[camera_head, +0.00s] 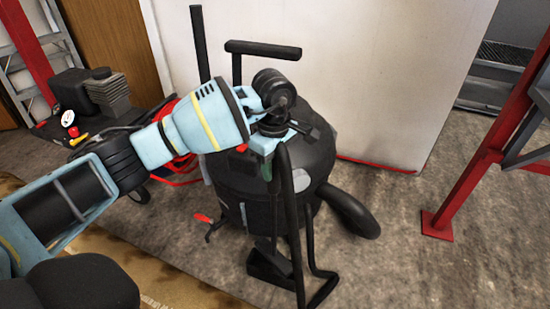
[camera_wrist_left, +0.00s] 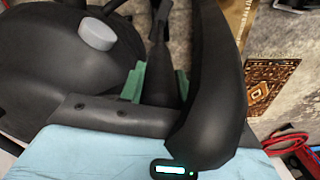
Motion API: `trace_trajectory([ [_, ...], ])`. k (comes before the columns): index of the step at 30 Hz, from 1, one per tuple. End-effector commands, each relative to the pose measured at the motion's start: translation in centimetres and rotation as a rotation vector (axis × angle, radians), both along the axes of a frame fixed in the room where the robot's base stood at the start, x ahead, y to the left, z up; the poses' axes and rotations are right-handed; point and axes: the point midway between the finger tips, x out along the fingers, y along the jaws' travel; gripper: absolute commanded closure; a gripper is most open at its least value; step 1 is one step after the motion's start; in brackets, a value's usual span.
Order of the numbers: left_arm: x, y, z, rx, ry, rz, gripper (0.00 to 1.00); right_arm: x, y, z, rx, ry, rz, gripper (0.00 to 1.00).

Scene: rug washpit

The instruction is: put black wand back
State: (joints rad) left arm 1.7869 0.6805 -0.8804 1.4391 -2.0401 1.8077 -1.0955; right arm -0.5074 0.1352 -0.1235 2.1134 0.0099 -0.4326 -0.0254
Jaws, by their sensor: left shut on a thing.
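The black wand (camera_head: 291,215) is a long dark tube with a flat floor head at its lower end. It stands roughly upright, slightly tilted, in front of the black drum-shaped vacuum (camera_head: 235,180). My left gripper (camera_head: 272,160) is shut on the wand near its upper end. In the left wrist view the green finger pads of the gripper (camera_wrist_left: 158,85) close around a dark tube, and a thick black curved piece (camera_wrist_left: 215,90) fills the right side. The vacuum body (camera_wrist_left: 50,60) shows at left there. Whether the wand touches the vacuum or floor is unclear. My right gripper is out of view.
A thick black hose (camera_head: 350,212) curves off the vacuum's right side. A black handle (camera_head: 262,47) rises behind it, before a white panel (camera_head: 330,70). A compressor (camera_head: 90,95) stands at left. A red post (camera_head: 480,165) stands at right. Concrete floor (camera_head: 390,260) is clear at front right.

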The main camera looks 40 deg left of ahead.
Motion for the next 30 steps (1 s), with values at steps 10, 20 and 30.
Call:
trace_trajectory([
  [10, 0.0, 0.0, -3.4, -0.001, -0.001, 0.391, 1.0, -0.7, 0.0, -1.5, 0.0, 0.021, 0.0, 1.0],
  [20, 0.0, 0.0, -5.6, -0.001, -0.002, 0.492, 1.0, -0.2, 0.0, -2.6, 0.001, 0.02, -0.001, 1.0],
  [30, 0.0, 0.0, -6.2, 0.0, -0.002, 0.49, 1.0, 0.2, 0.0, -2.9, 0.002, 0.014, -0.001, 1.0],
])
